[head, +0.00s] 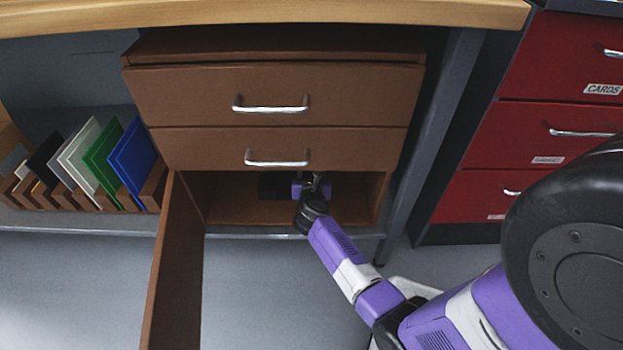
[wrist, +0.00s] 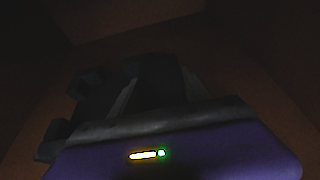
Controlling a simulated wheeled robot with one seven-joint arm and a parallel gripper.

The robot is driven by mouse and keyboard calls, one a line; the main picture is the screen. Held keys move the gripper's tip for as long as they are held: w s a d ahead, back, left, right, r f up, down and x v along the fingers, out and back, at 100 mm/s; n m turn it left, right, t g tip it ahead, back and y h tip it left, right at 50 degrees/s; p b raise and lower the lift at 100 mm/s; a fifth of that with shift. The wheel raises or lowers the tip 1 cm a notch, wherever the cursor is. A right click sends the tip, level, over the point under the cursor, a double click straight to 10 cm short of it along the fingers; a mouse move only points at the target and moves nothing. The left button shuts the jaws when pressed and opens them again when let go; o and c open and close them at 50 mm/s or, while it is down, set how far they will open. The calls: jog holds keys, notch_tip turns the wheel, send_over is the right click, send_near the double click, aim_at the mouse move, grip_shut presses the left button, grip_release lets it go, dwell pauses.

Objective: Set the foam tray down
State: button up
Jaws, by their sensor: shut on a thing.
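The foam tray (head: 273,187) shows as a small black block inside the open lower compartment of the brown cabinet, low and close to its floor. I cannot tell if it touches the floor. My gripper (head: 292,188) reaches into the compartment at the tray's right side and is shut on it. The fingertips are mostly hidden in shadow. The wrist view is very dark; a blackish shape, likely the tray (wrist: 160,80), lies ahead of my purple wrist housing, with its edges hard to make out.
The brown cabinet (head: 270,95) has two shut drawers above the compartment. Its door (head: 178,265) hangs open at the left. Bare compartment floor (head: 235,210) shows left of the tray. Upright coloured panels (head: 132,160) stand in a rack at left; red drawers (head: 560,75) stand at right.

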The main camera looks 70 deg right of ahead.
jog(key=shift+f, duration=0.1)
jog(key=o, duration=1.6)
jog(key=shift+c, duration=0.2)
